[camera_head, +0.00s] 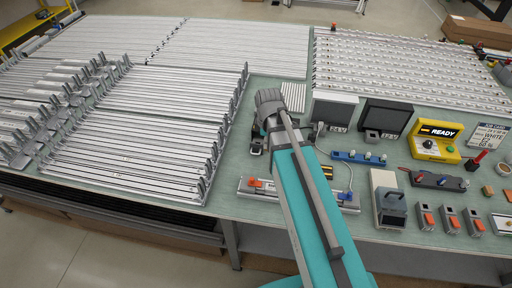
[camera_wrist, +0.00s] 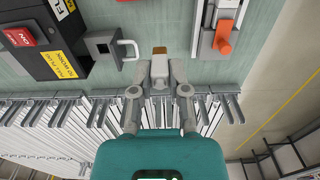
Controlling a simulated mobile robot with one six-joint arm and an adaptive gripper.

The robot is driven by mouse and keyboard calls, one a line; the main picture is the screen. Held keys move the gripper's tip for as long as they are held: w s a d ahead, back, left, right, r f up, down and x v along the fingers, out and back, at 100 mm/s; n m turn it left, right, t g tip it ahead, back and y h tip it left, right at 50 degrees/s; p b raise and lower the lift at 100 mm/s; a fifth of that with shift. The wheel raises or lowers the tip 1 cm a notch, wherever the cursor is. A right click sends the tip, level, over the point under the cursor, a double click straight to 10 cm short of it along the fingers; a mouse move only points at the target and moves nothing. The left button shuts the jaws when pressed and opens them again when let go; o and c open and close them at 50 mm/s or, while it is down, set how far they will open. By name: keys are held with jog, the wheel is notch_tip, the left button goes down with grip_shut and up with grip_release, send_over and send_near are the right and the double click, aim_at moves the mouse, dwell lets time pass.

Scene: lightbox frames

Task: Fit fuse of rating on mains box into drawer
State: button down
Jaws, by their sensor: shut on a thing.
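My gripper (camera_wrist: 160,84) is shut on a small fuse (camera_wrist: 160,67) with a tan-brown end and a pale grey body, in the middle of the wrist view. A grey drawer piece (camera_wrist: 103,46) with a square opening and a pale loop handle lies up and to the left of the fuse, apart from it. It adjoins a black mains box (camera_wrist: 62,38) with yellow and red labels, cut off by the frame, so its rating cannot be read. In the head view my arm hides much of this area.
An orange lever on a metal rail (camera_wrist: 222,38) stands right of my gripper. Metal frame racks (camera_wrist: 60,112) lie below it in the wrist view. In the head view, a yellow READY unit (camera_head: 436,140), grey boxes and several orange-tipped blocks crowd the right side of the bench.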

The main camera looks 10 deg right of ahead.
jog(key=d, duration=0.2)
jog(key=s+d+r+p, duration=0.1)
jog(key=d, duration=0.1)
jog(key=shift+d+r, duration=0.1)
jog(key=shift+w, duration=0.2)
jog(key=b, duration=0.4)
send_near(257, 147)
jog(key=s+d, duration=0.2)
jog(key=d, duration=0.1)
jog(key=w+f+b, duration=0.1)
jog(key=w+a+f+b, duration=0.1)
jog(key=w+f+b, duration=0.3)
jog(key=shift+a+f, duration=0.25)
jog(key=shift+a, duration=0.05)
jog(key=shift+s, duration=0.1)
jog(key=shift+w+a+f+b, duration=0.15)
jog(key=shift+w+f+b, duration=0.35)
jog(key=shift+f+b, duration=0.2)
jog(key=shift+s+f+b, duration=0.1)
jog(key=shift+f+b, duration=1.2)
